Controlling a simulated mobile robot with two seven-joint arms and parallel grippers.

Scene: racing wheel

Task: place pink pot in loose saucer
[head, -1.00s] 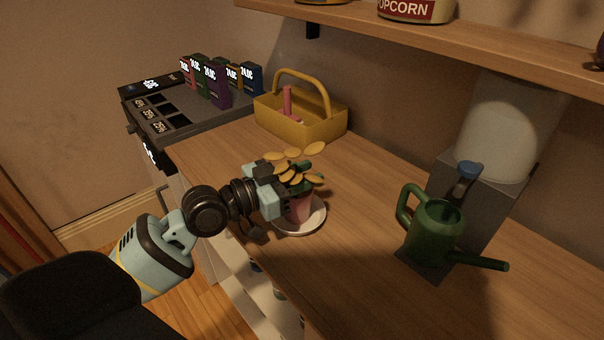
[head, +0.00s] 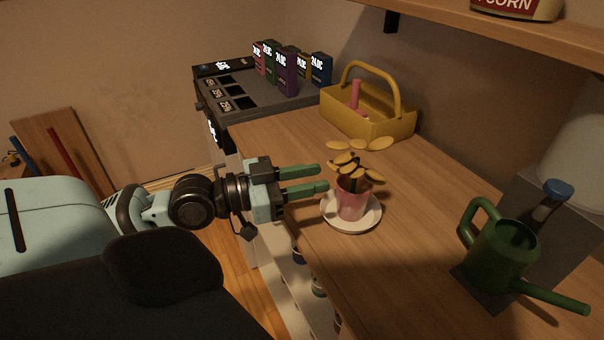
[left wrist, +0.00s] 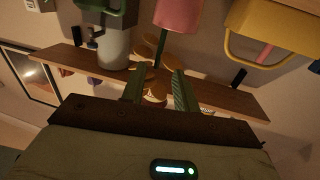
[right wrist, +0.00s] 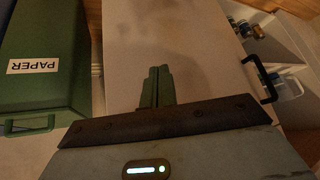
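The pink pot (head: 352,203) holds a plant with yellow-orange leaves and stands upright in the white saucer (head: 340,225) on the wooden counter. My left gripper (head: 325,177) is open and empty, its two green fingers pointing at the pot from its left side, apart from it. In the left wrist view the pot (left wrist: 178,14) shows at the top, beyond the open fingers (left wrist: 160,84). My right gripper (right wrist: 157,80) shows only in the right wrist view, with its fingers together and nothing seen between them.
A green watering can (head: 500,252) stands on the counter at the right. A yellow caddy (head: 370,118) is behind the pot. A rack with coloured boxes (head: 288,72) is at the back. A shelf (head: 470,35) overhangs. A green PAPER bin (right wrist: 40,60) is near my right gripper.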

